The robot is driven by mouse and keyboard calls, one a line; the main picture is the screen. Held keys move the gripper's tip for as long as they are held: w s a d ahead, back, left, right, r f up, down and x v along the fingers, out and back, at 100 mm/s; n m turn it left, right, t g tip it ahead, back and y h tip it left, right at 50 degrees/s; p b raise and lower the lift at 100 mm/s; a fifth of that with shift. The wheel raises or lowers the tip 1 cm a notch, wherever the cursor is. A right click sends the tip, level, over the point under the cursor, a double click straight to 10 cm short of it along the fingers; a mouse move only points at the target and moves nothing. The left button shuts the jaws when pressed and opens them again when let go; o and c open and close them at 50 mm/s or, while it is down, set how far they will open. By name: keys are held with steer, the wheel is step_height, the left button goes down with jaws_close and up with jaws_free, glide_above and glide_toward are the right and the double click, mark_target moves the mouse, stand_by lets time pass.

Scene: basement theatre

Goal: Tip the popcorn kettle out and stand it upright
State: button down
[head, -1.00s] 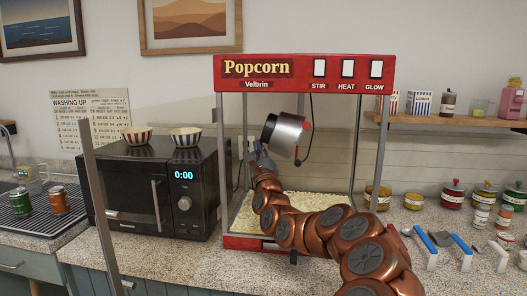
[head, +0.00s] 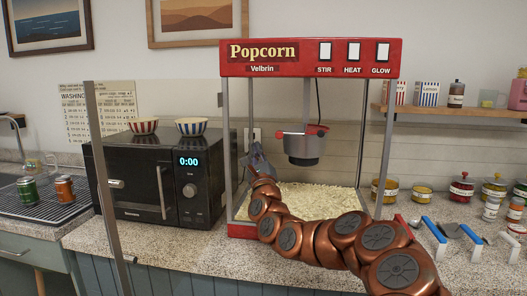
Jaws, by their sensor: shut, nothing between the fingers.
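The popcorn kettle (head: 303,147) is a grey metal pot with red handles, hanging upright from a post inside the red popcorn machine (head: 310,58). A cord runs down to it from the top. Popcorn (head: 318,202) covers the machine's floor below it. My gripper (head: 256,158) is shut and empty, at the left of the kettle and a little lower, apart from it. My copper arm reaches in across the front of the machine and hides part of its base.
A glass door (head: 166,160) with a metal frame stands swung open at the left, in front of the microwave (head: 165,180). Two striped bowls sit on the microwave. Jars (head: 421,193) and blue-handled scoops (head: 432,228) are on the counter at the right.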

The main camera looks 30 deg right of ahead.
steer(key=shift+s+a+f+b, duration=0.4)
steer(key=shift+a+f, duration=0.1)
steer(key=shift+a, duration=0.1)
steer(key=shift+s+a+f+b, duration=0.35)
steer(key=shift+a+f, duration=0.1)
steer(key=shift+a, duration=0.1)
